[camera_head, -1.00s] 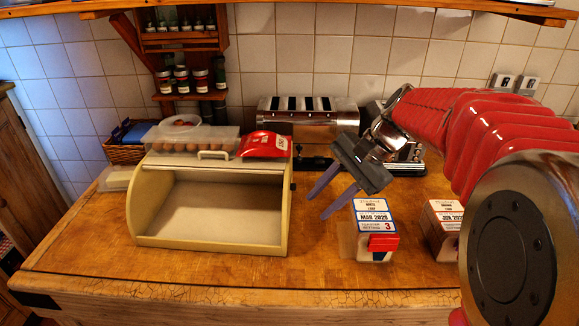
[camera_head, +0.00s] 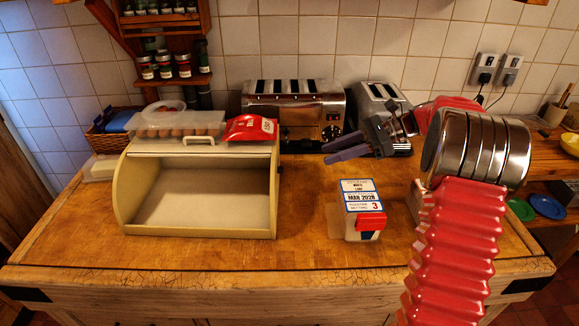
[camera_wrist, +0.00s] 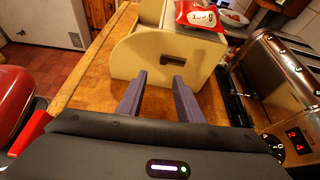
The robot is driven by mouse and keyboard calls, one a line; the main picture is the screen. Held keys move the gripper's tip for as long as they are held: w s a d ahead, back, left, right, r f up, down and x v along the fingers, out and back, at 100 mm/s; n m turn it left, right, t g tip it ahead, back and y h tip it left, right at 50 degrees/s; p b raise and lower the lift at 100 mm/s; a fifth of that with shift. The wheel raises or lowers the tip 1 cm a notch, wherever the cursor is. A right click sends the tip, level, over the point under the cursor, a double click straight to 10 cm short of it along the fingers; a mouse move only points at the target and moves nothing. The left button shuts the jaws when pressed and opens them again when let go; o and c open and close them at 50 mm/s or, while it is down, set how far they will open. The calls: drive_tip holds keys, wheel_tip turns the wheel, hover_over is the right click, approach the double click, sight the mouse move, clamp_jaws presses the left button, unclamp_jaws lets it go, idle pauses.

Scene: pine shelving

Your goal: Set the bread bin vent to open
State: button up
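The cream bread bin (camera_head: 195,236) stands on the wooden counter with its front open and its inside empty. In the wrist view its side wall (camera_wrist: 130,55) faces me. My gripper (camera_head: 328,153) is to the right of the bin, in front of the toasters. In the wrist view my gripper (camera_wrist: 159,80) is open and empty, its two purple-grey fingers apart and pointing at the bin's side wall.
An egg box (camera_head: 178,126) and a red packet (camera_head: 250,129) lie on the bin. A chrome toaster (camera_head: 296,108) stands behind, with another toaster (camera_head: 381,103) to its right. The counter's front (camera_head: 300,255) is clear.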

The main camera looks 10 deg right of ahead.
sight(281, 170)
drive_tip(key=shift+w+d+f+y, duration=0.25)
drive_tip(key=shift+w+d+y, duration=0.1)
drive_tip(key=shift+d, duration=0.25)
drive_tip(key=shift+a, duration=0.1)
drive_tip(key=x, duration=1.3)
drive_tip(key=shift+a+f, duration=0.2)
drive_tip(key=shift+f, duration=0.05)
drive_tip(key=shift+w, duration=0.1)
clamp_jaws()
